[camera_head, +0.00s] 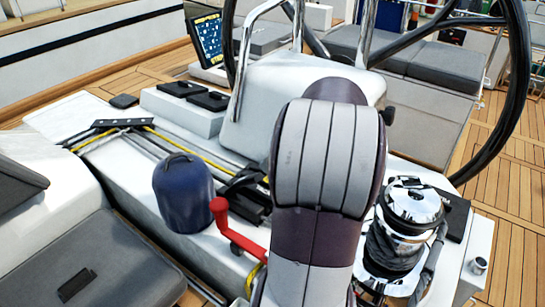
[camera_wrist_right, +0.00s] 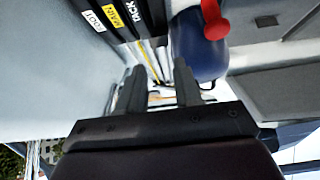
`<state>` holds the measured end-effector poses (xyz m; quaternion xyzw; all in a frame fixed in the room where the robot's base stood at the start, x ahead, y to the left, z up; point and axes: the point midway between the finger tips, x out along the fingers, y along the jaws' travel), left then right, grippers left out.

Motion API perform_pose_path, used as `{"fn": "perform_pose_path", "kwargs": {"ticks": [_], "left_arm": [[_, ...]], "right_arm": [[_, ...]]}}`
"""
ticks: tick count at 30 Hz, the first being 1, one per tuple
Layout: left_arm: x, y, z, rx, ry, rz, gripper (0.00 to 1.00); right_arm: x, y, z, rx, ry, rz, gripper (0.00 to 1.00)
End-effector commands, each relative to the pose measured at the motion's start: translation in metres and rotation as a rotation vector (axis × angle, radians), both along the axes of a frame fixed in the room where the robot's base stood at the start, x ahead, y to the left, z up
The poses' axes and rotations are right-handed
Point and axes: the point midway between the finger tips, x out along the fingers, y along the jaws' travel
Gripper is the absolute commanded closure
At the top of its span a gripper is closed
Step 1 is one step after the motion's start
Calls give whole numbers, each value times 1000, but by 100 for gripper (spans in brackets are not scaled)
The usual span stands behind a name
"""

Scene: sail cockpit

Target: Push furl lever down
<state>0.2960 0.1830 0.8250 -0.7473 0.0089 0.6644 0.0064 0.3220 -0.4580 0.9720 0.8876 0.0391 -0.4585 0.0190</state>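A red lever (camera_head: 238,238) with a round knob stands beside the blue winch cover, its knob end raised to the left. Its red knob also shows at the top of the right wrist view (camera_wrist_right: 215,27), to the right of my fingers. No "furl" label is readable. Black labelled levers (camera_wrist_right: 122,18) show at the upper left of the wrist view, one marked MAIN. My right gripper (camera_wrist_right: 160,75) is open, with a gap between its fingers and nothing held. In the head view my arm hides it. My left gripper is not in view.
The blue winch cover (camera_head: 183,192) stands close left of the red lever. A chrome winch (camera_head: 408,220) is to the right. Yellow and dark lines run across the white deck (camera_head: 120,165). A steering wheel (camera_head: 522,85) and chrome rail (camera_head: 245,60) stand behind.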

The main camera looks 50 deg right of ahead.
Motion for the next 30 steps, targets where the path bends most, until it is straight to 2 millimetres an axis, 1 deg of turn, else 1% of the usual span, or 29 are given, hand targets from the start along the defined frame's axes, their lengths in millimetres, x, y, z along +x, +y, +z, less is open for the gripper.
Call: {"fn": "perform_pose_path", "kwargs": {"ticks": [1,2,3,5,6,8,9,12,14,15,16,18,20,23,25,29,30], "left_arm": [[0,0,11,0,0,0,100],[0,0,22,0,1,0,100],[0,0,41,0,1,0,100],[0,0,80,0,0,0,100],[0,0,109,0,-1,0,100],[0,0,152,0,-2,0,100],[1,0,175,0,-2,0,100],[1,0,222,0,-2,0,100],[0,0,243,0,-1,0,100],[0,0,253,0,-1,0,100],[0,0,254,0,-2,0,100],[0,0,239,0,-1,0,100],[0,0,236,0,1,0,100],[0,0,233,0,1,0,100],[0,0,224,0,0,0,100],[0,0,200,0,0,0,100],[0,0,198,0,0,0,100]], "right_arm": [[3,3,10,2,1,11,84],[7,6,18,8,4,24,93],[14,12,30,27,14,51,100],[32,23,52,59,40,113,100],[45,31,67,69,77,177,100],[63,41,83,77,156,268,100],[73,47,89,82,221,309,100],[94,55,96,68,390,356,100],[103,54,97,41,486,344,100],[109,49,96,11,548,314,100],[112,42,90,-15,588,275,100],[112,22,77,-60,631,164,100],[111,13,80,-78,644,88,100],[109,11,76,-66,655,12,100],[109,11,67,-61,654,-2,100],[108,11,41,-59,654,-3,100],[107,11,35,-58,655,-2,100]]}}
